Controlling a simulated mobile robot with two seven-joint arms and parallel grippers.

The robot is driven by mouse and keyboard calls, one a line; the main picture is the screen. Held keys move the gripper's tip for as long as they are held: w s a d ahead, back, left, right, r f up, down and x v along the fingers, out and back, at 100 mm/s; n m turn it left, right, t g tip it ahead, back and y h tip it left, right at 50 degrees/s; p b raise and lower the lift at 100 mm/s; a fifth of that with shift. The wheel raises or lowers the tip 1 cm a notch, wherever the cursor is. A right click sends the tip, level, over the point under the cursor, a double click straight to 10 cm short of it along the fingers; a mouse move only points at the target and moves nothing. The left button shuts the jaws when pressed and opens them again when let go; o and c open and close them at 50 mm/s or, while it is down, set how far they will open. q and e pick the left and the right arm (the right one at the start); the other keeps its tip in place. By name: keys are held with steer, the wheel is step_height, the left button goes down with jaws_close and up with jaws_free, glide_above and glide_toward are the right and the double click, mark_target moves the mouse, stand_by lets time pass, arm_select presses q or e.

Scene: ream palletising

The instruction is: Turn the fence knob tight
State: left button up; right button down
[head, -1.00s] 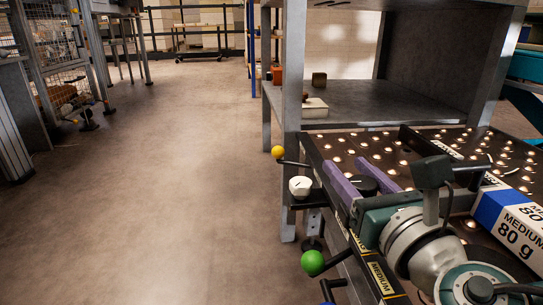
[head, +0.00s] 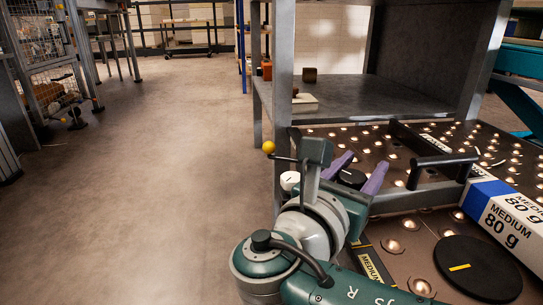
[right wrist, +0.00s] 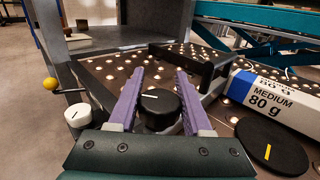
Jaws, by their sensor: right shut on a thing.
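The fence knob, a round black knob (right wrist: 160,109) with a white line on top, stands at the near left of the roller-ball table. In the right wrist view it sits between the purple fingers of my right gripper (right wrist: 156,100), which is shut on it. In the head view the knob (head: 352,178) shows between the same fingers of the right gripper (head: 357,174), above my green and white wrist. The black fence bar (right wrist: 190,72) lies across the table just behind the knob. My left gripper is in neither view.
A white knob (right wrist: 78,115) and a yellow ball (head: 268,147) are left of the black knob. A blue and white ream (head: 508,208) and a black disc (head: 478,268) lie to the right. A grey shelf (head: 350,94) stands behind; open floor is at left.

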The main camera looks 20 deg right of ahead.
steer(key=m+g+b, duration=0.1)
steer(key=g+b, duration=0.1)
steer(key=m+g+h+b, duration=0.1)
steer(key=m+g+b, duration=0.1)
steer(key=s+m+g+h+b, duration=0.1)
steer(key=g, duration=0.1)
steer(key=shift+d+f+m+g+b, duration=0.2)
steer(key=shift+f+m+g+b, duration=0.1)
steer(key=shift+m+b, duration=0.1)
steer(key=shift+s+r+m+g+h+b, duration=0.15)
steer(key=shift+m+g+b, duration=0.2)
steer(key=shift+g+b, duration=0.25)
steer(key=shift+s+r+m+g+h+b, duration=0.15)
steer(key=shift+m+g+b, duration=0.25)
steer(key=shift+g, duration=0.3)
steer(key=c, duration=0.7)
jaws_free()
steer(key=o, duration=0.4)
steer(key=shift+c, duration=0.2)
steer(key=shift+d, duration=0.1)
